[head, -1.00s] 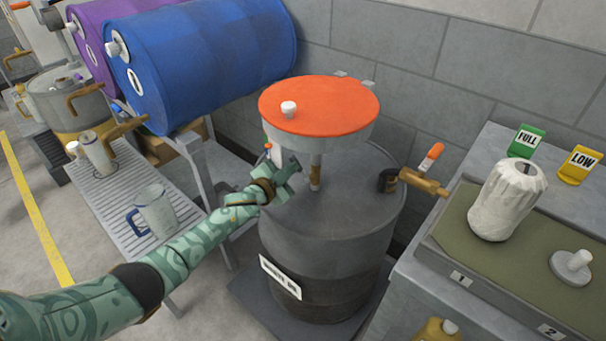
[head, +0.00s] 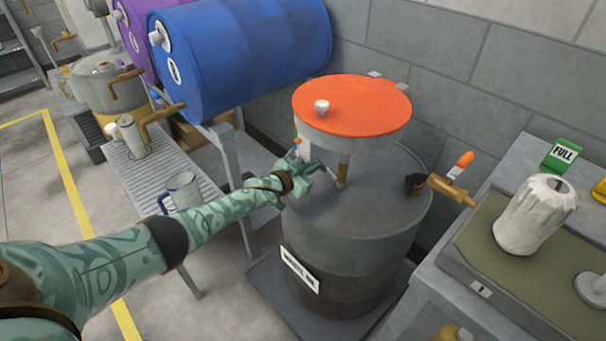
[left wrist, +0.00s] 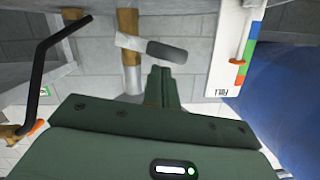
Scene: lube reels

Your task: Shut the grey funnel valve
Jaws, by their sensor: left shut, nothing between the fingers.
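The grey funnel (head: 345,143) with an orange lid (head: 352,104) stands over the grey drum (head: 340,240). Its brass-coloured stem (head: 341,174) goes down to the drum top. In the left wrist view, the stem (left wrist: 131,75) carries a pale collar with a dark grey valve handle (left wrist: 168,51) sticking out sideways, across the stem. My left gripper (head: 316,168) is left of the stem, low over the drum top. In the left wrist view its fingers (left wrist: 161,75) are shut and empty, seen just below the handle; contact cannot be told. My right gripper is not in view.
A white card with a coloured scale (left wrist: 231,45) hangs close by the gripper. A brass tap (head: 452,187) is on the drum's right. A blue drum (head: 240,60) lies behind left. A bench (head: 425,285) with a white filter (head: 536,215) stands at right.

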